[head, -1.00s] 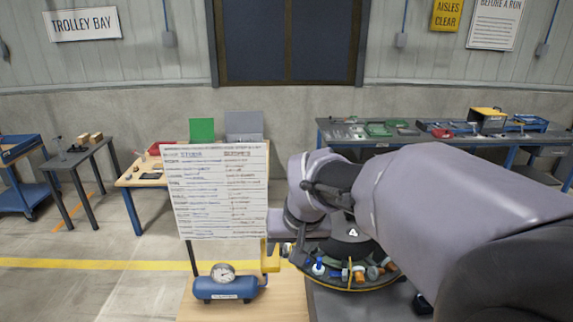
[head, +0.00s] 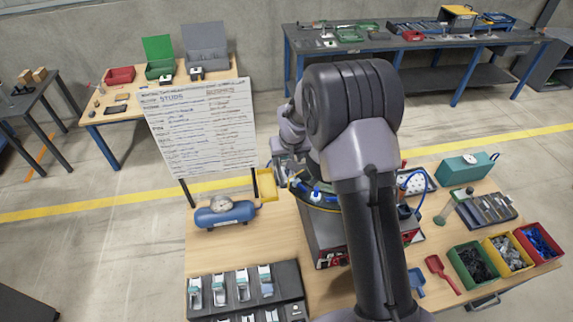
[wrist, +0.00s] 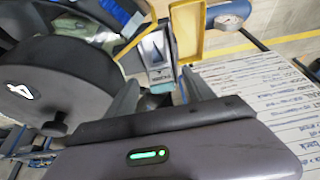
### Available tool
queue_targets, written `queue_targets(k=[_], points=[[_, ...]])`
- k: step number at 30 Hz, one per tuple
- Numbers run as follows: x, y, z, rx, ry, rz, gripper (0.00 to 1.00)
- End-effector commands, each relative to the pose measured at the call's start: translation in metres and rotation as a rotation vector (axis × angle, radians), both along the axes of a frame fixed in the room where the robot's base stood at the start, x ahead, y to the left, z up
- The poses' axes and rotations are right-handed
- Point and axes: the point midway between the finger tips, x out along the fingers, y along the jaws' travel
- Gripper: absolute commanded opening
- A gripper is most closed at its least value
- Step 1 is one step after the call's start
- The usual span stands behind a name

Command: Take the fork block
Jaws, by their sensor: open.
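In the wrist view a grey block (wrist: 157,52) with a slotted, fork-like top and a teal foot stands at the feeder's rim, beside the yellow chute. I take it to be the fork block. My gripper (wrist: 160,82) is open, with one dark finger on each side of the block's lower end. I cannot tell whether either finger touches it. In the head view my arm hides most of the feeder bowl (head: 318,196), and the block cannot be made out there.
A yellow chute (head: 266,185), a blue tank with a gauge (head: 225,214) and a written board (head: 203,130) stand close left of the feeder. A black rack of similar blocks (head: 290,278) lies in front. Coloured bins (head: 470,265) stand at right.

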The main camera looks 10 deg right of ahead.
Motion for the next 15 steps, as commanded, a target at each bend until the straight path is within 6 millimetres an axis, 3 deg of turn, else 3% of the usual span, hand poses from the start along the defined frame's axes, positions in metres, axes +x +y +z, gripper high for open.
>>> queue_targets(k=[4,11,15], points=[[0.008,0.000,-0.019,0.000,0.000,0.000,0.62],[0.009,0.000,-0.022,0.000,-0.002,0.000,0.62],[0.009,0.000,-0.021,0.000,-0.001,0.000,0.34]])
